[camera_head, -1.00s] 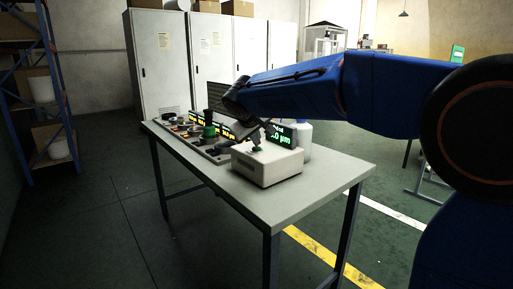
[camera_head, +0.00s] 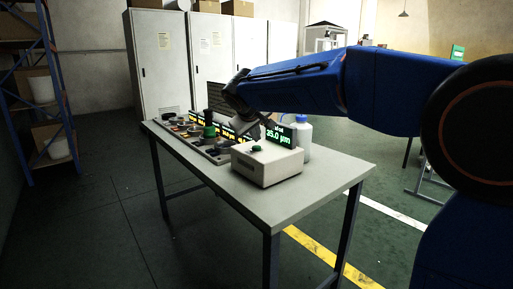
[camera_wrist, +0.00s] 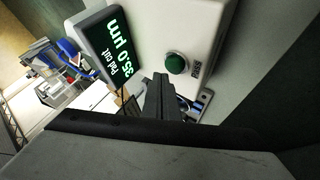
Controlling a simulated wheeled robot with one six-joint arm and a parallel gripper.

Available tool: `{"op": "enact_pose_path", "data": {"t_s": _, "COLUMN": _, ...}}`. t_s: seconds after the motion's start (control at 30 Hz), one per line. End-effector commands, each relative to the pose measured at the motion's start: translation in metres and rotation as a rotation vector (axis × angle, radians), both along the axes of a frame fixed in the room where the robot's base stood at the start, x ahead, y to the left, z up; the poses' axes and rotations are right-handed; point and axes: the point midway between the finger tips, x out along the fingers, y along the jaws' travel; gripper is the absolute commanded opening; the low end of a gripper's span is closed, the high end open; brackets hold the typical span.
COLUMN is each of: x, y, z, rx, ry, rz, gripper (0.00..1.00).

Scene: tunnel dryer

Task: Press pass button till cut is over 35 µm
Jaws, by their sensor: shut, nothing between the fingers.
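The white box (camera_head: 268,170) stands on the table, with a green pass button (camera_head: 257,149) on its top. In the wrist view the green button (camera_wrist: 175,63) sits beside the label "PASS". The display (camera_head: 281,136) on the box reads 35.0 µm; in the wrist view the display (camera_wrist: 106,45) reads "Pad cut 35.0 µm". My gripper (camera_wrist: 160,80) is shut and empty. Its tips show just below the button in the wrist view, apart from it. In the head view the gripper is above and behind the box, partly hidden.
A control panel (camera_head: 190,135) with knobs and lit displays lies on the table left of the box. A white bottle (camera_head: 304,135) stands behind the box. The table's front right area (camera_head: 290,207) is clear.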

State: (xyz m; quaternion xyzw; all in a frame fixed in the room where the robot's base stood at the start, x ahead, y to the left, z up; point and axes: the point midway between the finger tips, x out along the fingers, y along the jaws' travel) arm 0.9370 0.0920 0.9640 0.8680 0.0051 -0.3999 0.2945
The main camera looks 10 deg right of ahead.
Motion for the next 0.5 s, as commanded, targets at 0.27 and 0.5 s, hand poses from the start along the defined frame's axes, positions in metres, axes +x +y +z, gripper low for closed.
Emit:
{"op": "enact_pose_path", "data": {"t_s": 0.27, "x": 0.000, "y": 0.000, "z": 0.005, "rx": 0.000, "ry": -0.002, "rz": -0.001, "gripper": 0.00}}
{"op": "enact_pose_path", "data": {"t_s": 0.5, "x": 0.000, "y": 0.000, "z": 0.024, "rx": 0.000, "ry": -0.002, "rz": 0.000, "gripper": 0.00}}
